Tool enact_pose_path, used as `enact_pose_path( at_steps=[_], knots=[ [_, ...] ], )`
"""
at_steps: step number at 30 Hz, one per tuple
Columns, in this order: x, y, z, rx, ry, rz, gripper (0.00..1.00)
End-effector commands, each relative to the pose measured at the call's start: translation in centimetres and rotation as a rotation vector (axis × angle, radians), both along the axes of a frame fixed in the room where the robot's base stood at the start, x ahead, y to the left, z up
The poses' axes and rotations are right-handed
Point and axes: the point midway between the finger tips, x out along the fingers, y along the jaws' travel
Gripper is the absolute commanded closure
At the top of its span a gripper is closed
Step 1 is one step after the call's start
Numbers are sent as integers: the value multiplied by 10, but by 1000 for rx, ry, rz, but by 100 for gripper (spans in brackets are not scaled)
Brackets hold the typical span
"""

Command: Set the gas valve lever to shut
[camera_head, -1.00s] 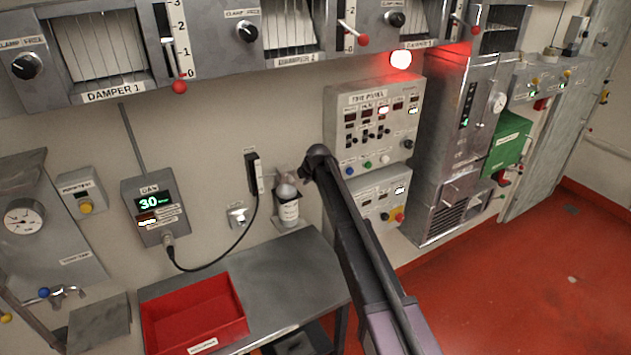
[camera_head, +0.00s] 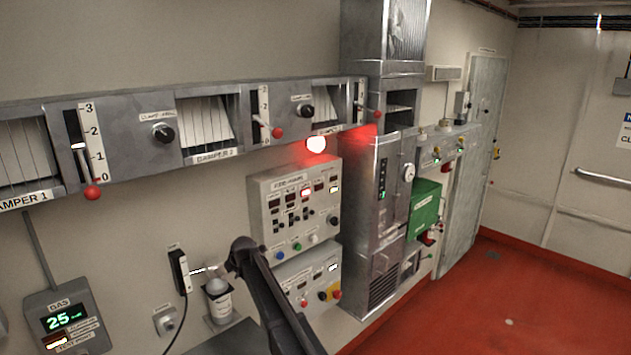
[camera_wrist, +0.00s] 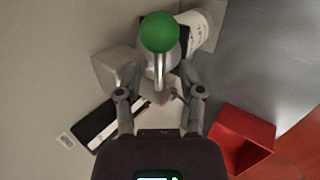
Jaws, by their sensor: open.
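In the wrist view a green ball (camera_wrist: 159,32) sits on a pale metal lever or stem (camera_wrist: 159,68). I take this for the gas valve lever, but no label on it is readable. My gripper (camera_wrist: 160,88) is open, its fingers apart on either side of the picture's line to the stem; I cannot tell whether they touch it. In the head view my gripper (camera_head: 240,256) is near the wall, just right of and above a white bottle (camera_head: 218,302). The green ball does not show there.
The fire panel (camera_head: 264,194) and a lower switch box (camera_head: 312,285) are on the right. A red light (camera_head: 316,144) glows above. A red bin (camera_wrist: 241,142) shows in the wrist view.

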Motion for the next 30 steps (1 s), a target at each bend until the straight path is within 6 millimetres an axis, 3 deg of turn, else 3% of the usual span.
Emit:
enact_pose_path(
  at_steps=[3,8,20,26,30],
  knots=[
    [-3,-10,7,-5,-33,-1,50],
    [-9,-36,2,6,-23,-56,50],
    [-30,-101,-28,60,101,-261,50],
    [-59,-162,-58,111,215,-473,50],
    [-90,-219,-85,160,320,-693,50]
  ],
)
